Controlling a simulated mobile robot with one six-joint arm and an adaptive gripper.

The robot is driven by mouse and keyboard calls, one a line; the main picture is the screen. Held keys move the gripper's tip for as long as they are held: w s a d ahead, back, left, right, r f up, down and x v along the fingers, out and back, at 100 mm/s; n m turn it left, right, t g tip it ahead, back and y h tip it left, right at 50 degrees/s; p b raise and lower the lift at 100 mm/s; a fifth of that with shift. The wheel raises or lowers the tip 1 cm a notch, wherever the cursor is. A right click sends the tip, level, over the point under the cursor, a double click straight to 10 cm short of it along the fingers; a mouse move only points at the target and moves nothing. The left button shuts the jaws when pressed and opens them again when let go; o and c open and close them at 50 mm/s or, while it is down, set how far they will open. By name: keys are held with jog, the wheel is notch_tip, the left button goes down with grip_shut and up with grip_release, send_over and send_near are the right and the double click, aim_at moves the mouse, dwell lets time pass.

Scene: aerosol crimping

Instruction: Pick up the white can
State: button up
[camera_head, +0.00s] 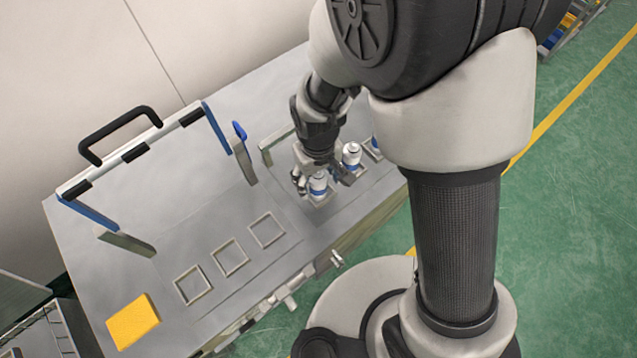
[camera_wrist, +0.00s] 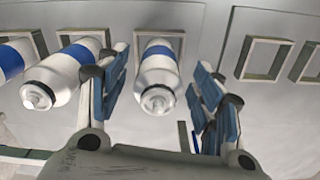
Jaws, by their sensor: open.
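A white can with a blue band (camera_wrist: 157,72) stands in a square holder and sits between my gripper's two fingers in the wrist view. My gripper (camera_wrist: 160,92) is open, with blue-padded fingers apart on either side of the can; the left finger is nearer to it, with a visible gap. In the head view my gripper (camera_head: 322,178) is low over the bench around this can (camera_head: 318,186), partly hiding it. A second similar can (camera_wrist: 68,72) stands just left of the left finger, and a third (camera_wrist: 12,62) is cut by the picture edge.
The neighbouring cans (camera_head: 351,155) stand close beside my gripper. Empty square holders (camera_head: 230,257) lie along the bench (camera_head: 160,215), also visible right in the wrist view (camera_wrist: 265,58). A yellow block (camera_head: 133,322) and a frame with a black handle (camera_head: 120,125) stand left.

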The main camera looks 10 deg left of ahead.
notch_tip(320, 180, down, 4)
jog(key=shift+w+r+b, duration=0.1)
jog(key=shift+r+b, duration=0.1)
jog(key=shift+b, duration=0.25)
jog(key=shift+r, duration=0.1)
jog(key=shift+c, duration=0.5)
jog(key=c, duration=1.1)
jog(key=shift+r, duration=0.1)
